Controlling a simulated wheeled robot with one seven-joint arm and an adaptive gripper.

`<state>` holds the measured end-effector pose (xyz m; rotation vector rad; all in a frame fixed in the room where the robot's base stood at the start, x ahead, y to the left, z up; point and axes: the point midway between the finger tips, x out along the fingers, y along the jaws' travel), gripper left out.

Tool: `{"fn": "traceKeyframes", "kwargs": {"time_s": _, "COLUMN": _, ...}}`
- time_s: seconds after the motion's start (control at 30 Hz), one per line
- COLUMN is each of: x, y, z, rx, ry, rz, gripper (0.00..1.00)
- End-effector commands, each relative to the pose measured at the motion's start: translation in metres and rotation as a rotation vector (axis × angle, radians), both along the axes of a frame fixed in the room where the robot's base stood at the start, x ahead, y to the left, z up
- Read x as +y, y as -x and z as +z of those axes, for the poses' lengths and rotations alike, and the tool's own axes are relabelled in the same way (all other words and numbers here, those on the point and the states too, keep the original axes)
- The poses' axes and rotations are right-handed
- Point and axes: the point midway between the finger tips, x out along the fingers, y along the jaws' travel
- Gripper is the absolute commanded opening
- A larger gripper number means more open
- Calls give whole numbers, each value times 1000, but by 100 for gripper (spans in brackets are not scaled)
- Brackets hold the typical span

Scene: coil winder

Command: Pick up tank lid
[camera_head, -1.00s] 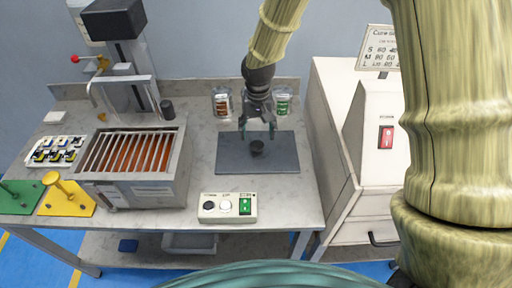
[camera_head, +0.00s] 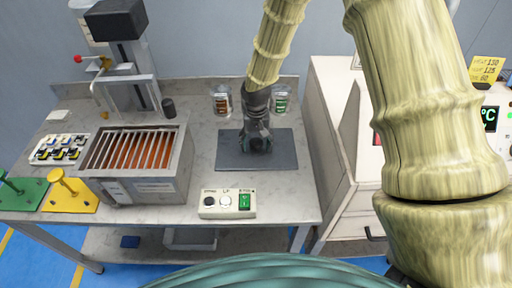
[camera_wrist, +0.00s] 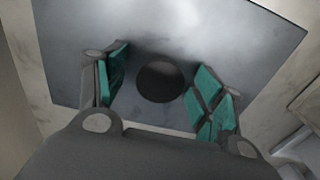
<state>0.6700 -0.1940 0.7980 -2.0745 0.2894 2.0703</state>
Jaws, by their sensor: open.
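The tank lid (camera_head: 283,162) appears to be the flat dark grey plate lying on the bench, with a round black knob at its middle. It fills much of the wrist view (camera_wrist: 80,40), where the knob (camera_wrist: 160,80) shows as a dark disc. My gripper (camera_head: 258,146) is over the lid's middle and hides most of the knob in the head view. In the wrist view my gripper (camera_wrist: 162,88) is open, with green pads on either side of the knob and gaps between. I cannot tell whether the fingertips touch the plate.
An open metal tank (camera_head: 150,189) with orange bars under a grating stands left of the lid. A switch box (camera_head: 228,205) sits at the bench's front edge. Two jars (camera_head: 221,101) (camera_head: 280,101) stand behind the lid. A white cabinet (camera_head: 325,90) is to the right.

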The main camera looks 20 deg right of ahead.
Motion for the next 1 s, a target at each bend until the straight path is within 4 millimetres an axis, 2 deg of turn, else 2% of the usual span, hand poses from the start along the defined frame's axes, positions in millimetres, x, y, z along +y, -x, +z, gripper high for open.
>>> {"fn": "traceKeyframes", "kwargs": {"time_s": 0.2, "x": 0, "y": 0, "z": -1, "rx": 0, "ry": 0, "rz": 1, "gripper": 68}}
{"fn": "traceKeyframes", "kwargs": {"time_s": 0.23, "x": 0, "y": 0, "z": -1, "rx": 0, "ry": 0, "rz": 1, "gripper": 64}}
{"fn": "traceKeyframes", "kwargs": {"time_s": 0.5, "x": 0, "y": 0, "z": -1, "rx": 0, "ry": 0, "rz": 1, "gripper": 15}}
{"fn": "traceKeyframes", "kwargs": {"time_s": 0.57, "x": 0, "y": 0, "z": -1, "rx": 0, "ry": 0, "rz": 1, "gripper": 4}}
{"fn": "traceKeyframes", "kwargs": {"time_s": 0.6, "x": 0, "y": 0, "z": 0, "rx": 0, "ry": 0, "rz": 1, "gripper": 2}}
{"fn": "traceKeyframes", "kwargs": {"time_s": 0.83, "x": 0, "y": 0, "z": 1, "rx": -1, "ry": 0, "rz": 1, "gripper": 2}}
{"fn": "traceKeyframes", "kwargs": {"time_s": 1.0, "x": 0, "y": -1, "z": 10, "rx": -1, "ry": 0, "rz": 1, "gripper": 2}}
